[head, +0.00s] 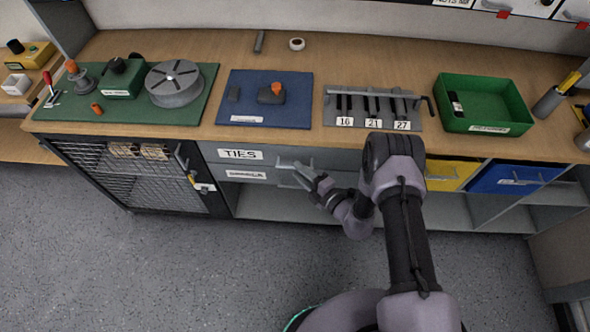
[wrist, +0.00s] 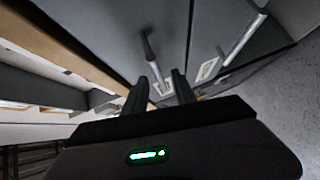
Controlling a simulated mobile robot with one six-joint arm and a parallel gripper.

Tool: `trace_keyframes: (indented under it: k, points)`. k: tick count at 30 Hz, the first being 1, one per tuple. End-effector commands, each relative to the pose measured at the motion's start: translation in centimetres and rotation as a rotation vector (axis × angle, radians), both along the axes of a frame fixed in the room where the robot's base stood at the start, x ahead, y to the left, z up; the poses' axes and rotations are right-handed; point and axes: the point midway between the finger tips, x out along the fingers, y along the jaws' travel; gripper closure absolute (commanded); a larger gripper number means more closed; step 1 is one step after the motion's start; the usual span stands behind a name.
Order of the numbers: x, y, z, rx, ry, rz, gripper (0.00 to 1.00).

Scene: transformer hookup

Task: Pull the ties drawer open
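The ties drawer (head: 210,152), with a white TIES label (head: 240,154), is under the worktop and looks shut. Its bar handle (head: 293,165) is right of the label. My gripper (head: 312,178) is low in front of the drawers, close to that handle. In the wrist view, my two dark fingers (wrist: 160,92) are apart. A handle (wrist: 150,48) on the left-hand drawer front shows just beyond and between them, with a label behind. I see no grip on it; contact cannot be told.
A second labelled drawer (head: 246,174) is directly below; its handle (wrist: 243,40) shows at right in the wrist view. A mesh-door cabinet (head: 140,175) is on the left, yellow (head: 450,174) and blue (head: 512,177) bins on the right. The floor in front is clear.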

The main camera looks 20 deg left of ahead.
Motion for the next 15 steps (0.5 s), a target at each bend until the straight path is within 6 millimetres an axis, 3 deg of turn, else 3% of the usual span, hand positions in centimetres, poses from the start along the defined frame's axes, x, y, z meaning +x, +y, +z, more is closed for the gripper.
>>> trace_keyframes:
  k: [6,15]
  points:
    - [1.3,2.2,-0.4,-0.001,-0.002,0.001,0.67]
    - [1.5,2.4,-0.3,-0.001,0.0,0.0,0.69]
